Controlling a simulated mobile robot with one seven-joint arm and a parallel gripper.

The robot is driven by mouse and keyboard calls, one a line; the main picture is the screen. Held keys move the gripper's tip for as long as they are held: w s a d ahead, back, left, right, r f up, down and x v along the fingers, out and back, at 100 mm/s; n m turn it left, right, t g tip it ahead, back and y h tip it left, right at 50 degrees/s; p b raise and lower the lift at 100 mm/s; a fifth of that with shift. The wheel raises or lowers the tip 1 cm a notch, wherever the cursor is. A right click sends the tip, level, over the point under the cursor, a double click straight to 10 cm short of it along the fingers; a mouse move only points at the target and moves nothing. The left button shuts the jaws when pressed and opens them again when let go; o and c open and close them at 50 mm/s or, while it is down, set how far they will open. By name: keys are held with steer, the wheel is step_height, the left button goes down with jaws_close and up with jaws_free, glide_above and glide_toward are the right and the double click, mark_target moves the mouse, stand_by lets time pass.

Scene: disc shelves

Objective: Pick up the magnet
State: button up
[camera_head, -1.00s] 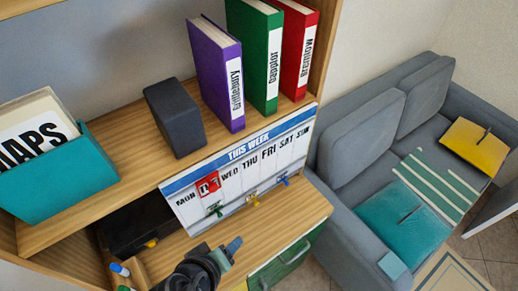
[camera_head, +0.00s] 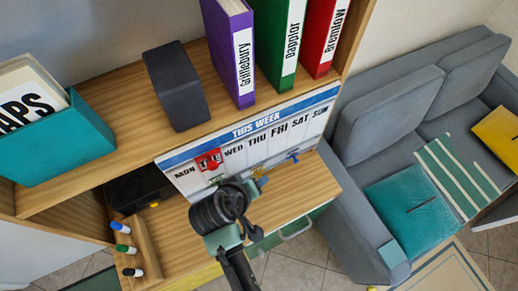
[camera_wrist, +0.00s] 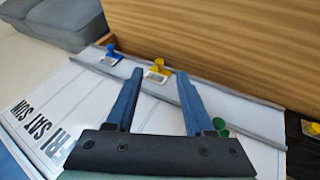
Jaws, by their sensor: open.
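The whiteboard week planner (camera_head: 240,160) hangs on the shelf front. A red square frame (camera_head: 209,161) sits around its TUE label; whether this is the magnet I cannot tell. Along the board's lower edge are pin-shaped pieces: a blue pin (camera_wrist: 111,50), a yellow pin (camera_wrist: 158,65) on a pale card, and a green pin (camera_wrist: 220,127). The blue pin also shows in the head view (camera_head: 293,157). My gripper (camera_wrist: 160,74) is open and empty, its blue fingertips either side of the yellow pin in the picture; contact cannot be told. In the head view my gripper (camera_head: 260,182) partly covers the board's lower edge.
A wooden desk surface (camera_head: 300,205) lies below the board. Above are a dark block (camera_head: 177,86), a teal box (camera_head: 60,142) and binders (camera_head: 231,60). A grey sofa (camera_head: 375,110) stands at right.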

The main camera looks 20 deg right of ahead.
steer(key=p+x, duration=0.1)
steer(key=x, duration=0.4)
steer(key=shift+w+d+r, duration=0.1)
steer(key=shift+w, duration=0.1)
jaws_close()
